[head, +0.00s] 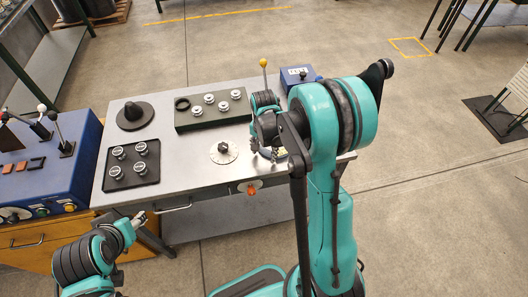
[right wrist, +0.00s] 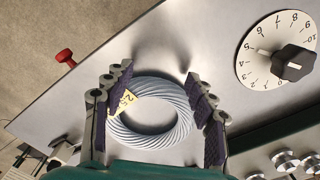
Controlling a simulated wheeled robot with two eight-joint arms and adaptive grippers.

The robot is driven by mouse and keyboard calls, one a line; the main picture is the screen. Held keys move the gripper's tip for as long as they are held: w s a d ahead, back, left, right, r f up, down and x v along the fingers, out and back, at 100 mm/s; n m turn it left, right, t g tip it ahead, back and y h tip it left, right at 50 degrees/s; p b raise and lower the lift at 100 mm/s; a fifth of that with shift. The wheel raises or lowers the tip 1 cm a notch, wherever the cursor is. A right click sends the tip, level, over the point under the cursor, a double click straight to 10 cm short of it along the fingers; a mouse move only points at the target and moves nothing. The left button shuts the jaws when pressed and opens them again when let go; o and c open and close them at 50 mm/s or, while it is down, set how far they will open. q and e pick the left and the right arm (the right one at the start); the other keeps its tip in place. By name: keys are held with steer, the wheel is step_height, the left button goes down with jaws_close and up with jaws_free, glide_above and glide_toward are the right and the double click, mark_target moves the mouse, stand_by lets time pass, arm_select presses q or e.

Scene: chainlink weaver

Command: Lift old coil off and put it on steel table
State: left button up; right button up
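A pale blue-grey coil (right wrist: 178,126) with a yellow tag shows in the right wrist view as a ring of twisted strands. My right gripper (right wrist: 158,76) has its fingers spread on either side of the coil. A narrow gap shows at the right finger; contact at the left one is unclear. In the head view my right gripper (head: 268,145) is low over the right part of the steel table (head: 190,160), and my arm mostly hides the coil. My left gripper (head: 138,219) is off the table's front left; its fingers are too small to judge.
A white dial (head: 223,152) with a black knob is left of my right gripper. A blue console (head: 40,160) is left. Bare steel lies around the dial.

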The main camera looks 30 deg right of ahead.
step_height(320, 180, up, 12)
stand_by(0.7)
steer(key=shift+a, duration=0.1)
stand_by(0.3)
steer(key=s+a+f+n+t+b, duration=0.1)
steer(key=s+a+n+t+b, duration=0.2)
steer(key=s, duration=0.4)
steer(key=s+a+f+n+t+b, duration=0.1)
steer(key=s+a+n+t+b, duration=0.2)
steer(key=s+n, duration=0.4)
steer(key=shift+s+a+n+t+b, duration=0.25)
steer(key=shift+a+n+t+b, duration=0.15)
steer(key=shift+a+n+t, duration=0.5)
